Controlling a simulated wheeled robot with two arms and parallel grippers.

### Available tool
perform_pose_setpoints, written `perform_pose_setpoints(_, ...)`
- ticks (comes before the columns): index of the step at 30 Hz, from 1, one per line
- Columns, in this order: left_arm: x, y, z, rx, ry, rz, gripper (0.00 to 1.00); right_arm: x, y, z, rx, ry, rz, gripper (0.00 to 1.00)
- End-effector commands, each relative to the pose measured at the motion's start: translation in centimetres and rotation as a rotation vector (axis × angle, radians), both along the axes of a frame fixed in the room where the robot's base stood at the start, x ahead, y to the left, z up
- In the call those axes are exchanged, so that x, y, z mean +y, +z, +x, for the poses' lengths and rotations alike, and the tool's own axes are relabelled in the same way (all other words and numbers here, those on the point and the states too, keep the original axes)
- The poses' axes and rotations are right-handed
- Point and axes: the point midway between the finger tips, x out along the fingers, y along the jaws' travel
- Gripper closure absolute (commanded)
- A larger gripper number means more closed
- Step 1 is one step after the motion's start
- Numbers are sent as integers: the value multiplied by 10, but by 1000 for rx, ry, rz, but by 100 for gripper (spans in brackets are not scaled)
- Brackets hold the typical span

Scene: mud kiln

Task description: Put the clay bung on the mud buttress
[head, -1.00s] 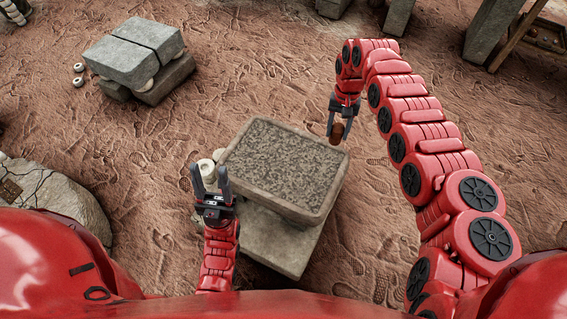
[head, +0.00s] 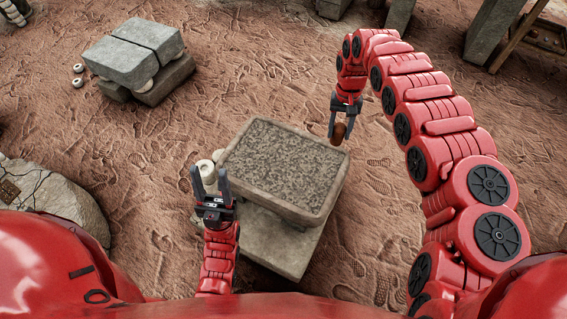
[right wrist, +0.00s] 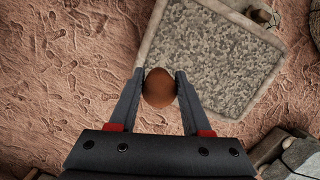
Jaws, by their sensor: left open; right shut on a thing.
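The clay bung (head: 339,133) is a small rounded brown piece. My right gripper (head: 341,126) is shut on it and holds it in the air near the block's far right corner. In the right wrist view the bung (right wrist: 159,88) sits between the two fingertips. The block (head: 285,165), which I take to be the mud buttress, has a grey rough top with a raised rim; its top (right wrist: 215,50) fills the middle of the right wrist view. My left gripper (head: 210,180) is open and empty at the block's left side.
The block stands on a wider stone slab (head: 285,245). Pale round pieces (head: 207,170) are beside it, partly behind my left gripper. Stacked grey blocks (head: 130,60) stand at the back left and a cracked boulder (head: 45,195) at the left. The footprinted ground right of the block is clear.

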Motion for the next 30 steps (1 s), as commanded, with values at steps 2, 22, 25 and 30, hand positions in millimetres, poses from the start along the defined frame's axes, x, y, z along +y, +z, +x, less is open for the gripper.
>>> perform_pose_setpoints(2, 0, -9, 0, 0, 0, 0, 50, 0, -4, -4, 10, 43, -3, 100)
perform_pose_setpoints(22, 0, -27, 0, 0, 0, 0, 50, 154, -93, -114, 96, 1623, -84, 100)
perform_pose_setpoints(25, 0, -27, 0, 0, 0, 0, 50, 162, -103, -126, 92, 1820, -107, 100)
perform_pose_setpoints(30, 0, -27, 0, 0, 0, 0, 50, 165, -116, -138, 96, 2045, -129, 100)
